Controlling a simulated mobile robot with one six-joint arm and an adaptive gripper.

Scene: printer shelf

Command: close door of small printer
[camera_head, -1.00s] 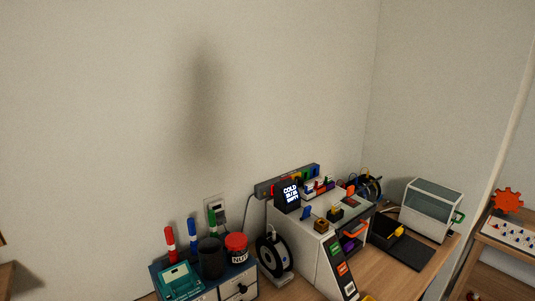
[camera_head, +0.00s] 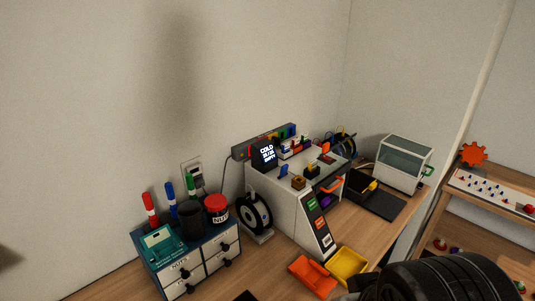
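The small printer is most likely the white box with glass panels (camera_head: 405,163) at the back right of the desk. A green handle (camera_head: 428,171) stands out at its right side. A flat dark panel (camera_head: 384,204) lies in front of it, with a small yellow and black thing (camera_head: 366,185) at its left end. I cannot tell whether this panel is the printer's door or a separate plate. A dark ridged round part of my arm fills the bottom right corner. My gripper's fingers are not in view.
A larger white machine (camera_head: 284,211) with a lit screen (camera_head: 266,153) stands left of the small printer. Orange (camera_head: 312,275) and yellow (camera_head: 346,266) trays lie in front of it. A drawer unit (camera_head: 190,262) and a filament spool (camera_head: 255,213) stand left. A shelf (camera_head: 488,192) is at right.

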